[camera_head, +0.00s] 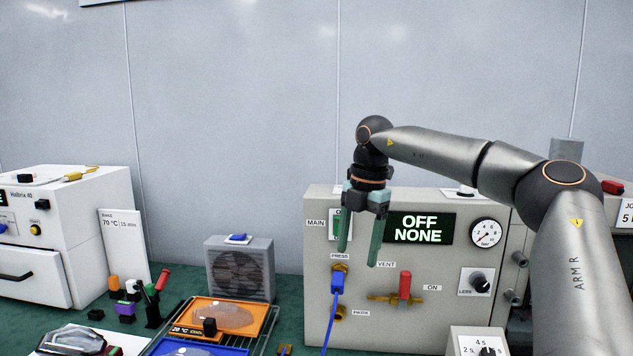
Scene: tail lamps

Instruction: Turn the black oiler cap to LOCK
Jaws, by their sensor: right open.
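My right gripper (357,256) hangs from above with its two green fingers apart and nothing between them. It is in front of the upper left of the grey control panel (320,310), left of the display reading OFF NONE (419,228). No LOCK marking is readable. A black knob (478,283) sits on a white plate marked LESS, low and right of the gripper. A small dark piece (464,190) on a white plate sits on top of the panel, partly seen. I cannot tell which is the oiler cap. My left gripper is not in view.
A blue plug (337,283) with a cable is at PRESS, below the gripper. A red-handled vent lever (405,286) and a gauge (487,233) are on the panel. A fan box (240,268), trays and small tools stand left. The wall behind is bare.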

